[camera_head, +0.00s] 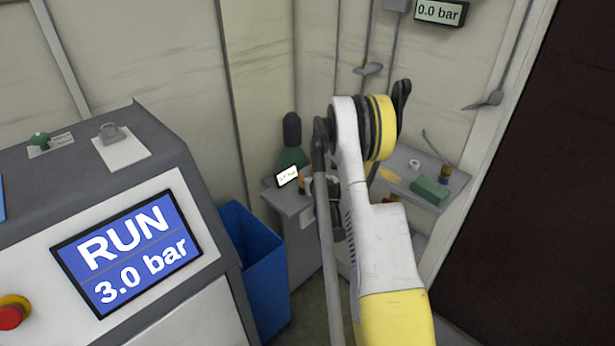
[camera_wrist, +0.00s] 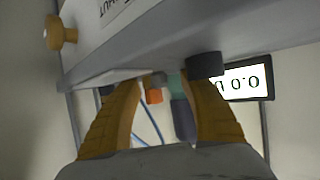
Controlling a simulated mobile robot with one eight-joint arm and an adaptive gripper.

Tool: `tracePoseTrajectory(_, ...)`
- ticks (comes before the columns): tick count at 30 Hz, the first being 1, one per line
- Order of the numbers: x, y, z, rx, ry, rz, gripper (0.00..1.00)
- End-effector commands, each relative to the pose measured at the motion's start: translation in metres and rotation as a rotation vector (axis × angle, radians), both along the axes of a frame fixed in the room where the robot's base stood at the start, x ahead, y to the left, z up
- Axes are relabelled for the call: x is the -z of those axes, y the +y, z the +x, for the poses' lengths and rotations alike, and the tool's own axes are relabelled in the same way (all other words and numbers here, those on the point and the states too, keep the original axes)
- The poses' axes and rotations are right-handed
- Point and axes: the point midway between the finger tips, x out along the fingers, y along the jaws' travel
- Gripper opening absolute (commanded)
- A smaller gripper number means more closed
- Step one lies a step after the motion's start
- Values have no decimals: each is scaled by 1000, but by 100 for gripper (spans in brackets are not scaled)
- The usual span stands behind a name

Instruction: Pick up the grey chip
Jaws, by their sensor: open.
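My gripper (camera_wrist: 165,84) shows in the wrist view with its two yellow-brown fingers apart. The fingertips are close to the edge of a grey surface (camera_wrist: 240,38) that slopes across the top of the picture. A small pale grey piece (camera_wrist: 154,78) lies at that edge between the fingers; I cannot tell whether it is the grey chip. Nothing is clearly held. A black round part (camera_wrist: 205,64) is by the right fingertip. In the head view my arm hides most of the gripper and part of the grey stand (camera_head: 292,203), and I cannot make out the chip.
A blue bin (camera_head: 256,265) stands between the control console (camera_head: 125,235) and the stand. A green bottle (camera_head: 292,157) stands behind. A shelf at right holds a green block (camera_head: 430,190). A lit display (camera_wrist: 245,84) is right of the fingers in the wrist view.

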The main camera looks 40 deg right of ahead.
Motion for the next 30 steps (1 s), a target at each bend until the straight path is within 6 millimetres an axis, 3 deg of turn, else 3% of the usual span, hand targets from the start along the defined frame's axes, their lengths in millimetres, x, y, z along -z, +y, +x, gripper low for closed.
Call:
tracePoseTrajectory(3,0,0,0,0,0,0,50)
tracePoseTrajectory(8,0,0,0,-1,0,0,3)
tracePoseTrajectory(9,0,0,0,-1,0,0,0)
tracePoseTrajectory(22,-6,1,0,-1,0,0,0)
tracePoseTrajectory(30,-60,1,0,-1,0,0,0)
